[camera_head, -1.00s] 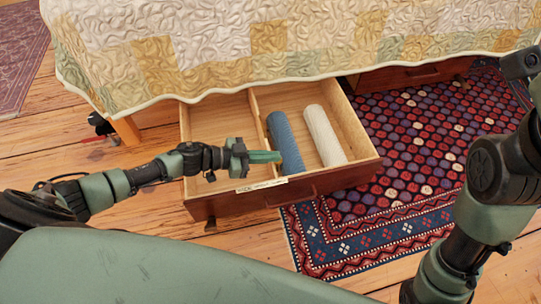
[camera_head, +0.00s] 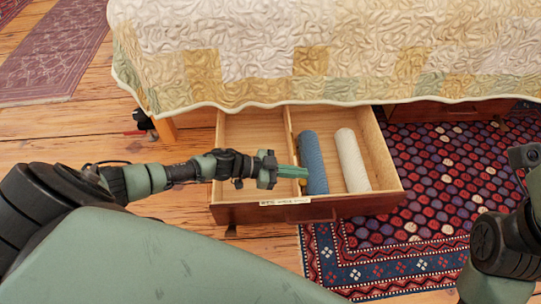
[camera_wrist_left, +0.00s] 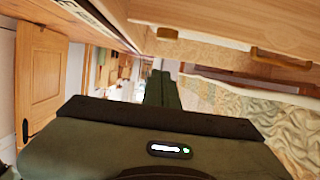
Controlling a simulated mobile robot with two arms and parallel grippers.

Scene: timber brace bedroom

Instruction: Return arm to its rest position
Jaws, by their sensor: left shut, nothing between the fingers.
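My left arm comes in from the left in the head view. Its gripper (camera_head: 290,172) is shut and empty, over the front left part of the open drawer (camera_head: 236,138). In the left wrist view the closed fingers (camera_wrist_left: 162,90) point away from the camera, with nothing held. In the drawer, a blue rolled item (camera_head: 313,163) and a white rolled item (camera_head: 353,160) lie side by side, right of the divider. The left compartment looks empty. My right arm shows at the right edge, but its gripper is not in view.
A bed with a patchwork quilt (camera_head: 300,55) stands above the drawer. A patterned rug (camera_head: 420,180) lies to the right and a faded rug (camera_head: 50,55) at the upper left. Bare wooden floor (camera_head: 60,140) lies at left. A second drawer front (camera_head: 435,110) is at right.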

